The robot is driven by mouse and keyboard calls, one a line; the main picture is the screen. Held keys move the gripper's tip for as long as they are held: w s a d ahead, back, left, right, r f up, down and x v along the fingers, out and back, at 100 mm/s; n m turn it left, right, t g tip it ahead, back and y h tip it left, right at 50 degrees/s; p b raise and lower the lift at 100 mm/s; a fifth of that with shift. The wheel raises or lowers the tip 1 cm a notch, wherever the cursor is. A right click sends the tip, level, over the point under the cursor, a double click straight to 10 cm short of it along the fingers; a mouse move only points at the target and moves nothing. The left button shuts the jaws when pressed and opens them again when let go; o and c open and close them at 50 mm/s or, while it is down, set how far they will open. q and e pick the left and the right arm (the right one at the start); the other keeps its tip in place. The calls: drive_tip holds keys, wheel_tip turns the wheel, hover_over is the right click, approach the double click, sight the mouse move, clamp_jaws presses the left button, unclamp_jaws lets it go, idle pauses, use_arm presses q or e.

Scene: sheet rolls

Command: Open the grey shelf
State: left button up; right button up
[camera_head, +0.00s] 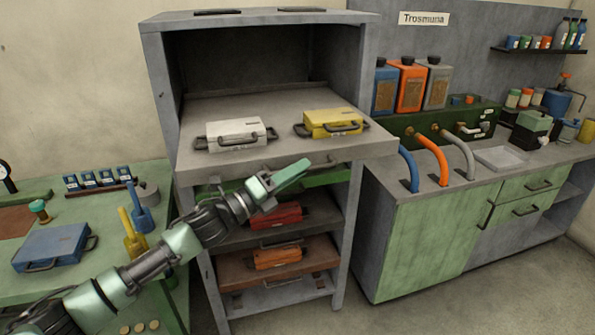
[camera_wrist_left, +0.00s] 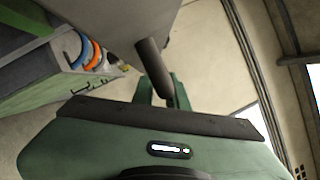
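The grey shelf (camera_head: 228,107) is the top one in the grey rack. It is slid out past the rack's front and carries a white case (camera_head: 235,134) and a yellow case (camera_head: 330,123). My left gripper (camera_head: 292,174) is at the shelf's front edge, near the middle. In the left wrist view a dark handle bar (camera_wrist_left: 152,68) runs down to the green fingers (camera_wrist_left: 163,92) and overlaps them. I cannot tell whether they grip it. The fingers partly hide the shelf front. My right gripper is not in view.
Below are a green shelf (camera_head: 330,178), a shelf with a red case (camera_head: 278,215) and a brown shelf with an orange case (camera_head: 277,257). A green workbench (camera_head: 110,185) stands left; a cabinet (camera_head: 425,245) with hoses and canisters stands right. Floor in front is clear.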

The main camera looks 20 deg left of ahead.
use_arm(q)
drive_tip(key=shift+o, duration=1.4)
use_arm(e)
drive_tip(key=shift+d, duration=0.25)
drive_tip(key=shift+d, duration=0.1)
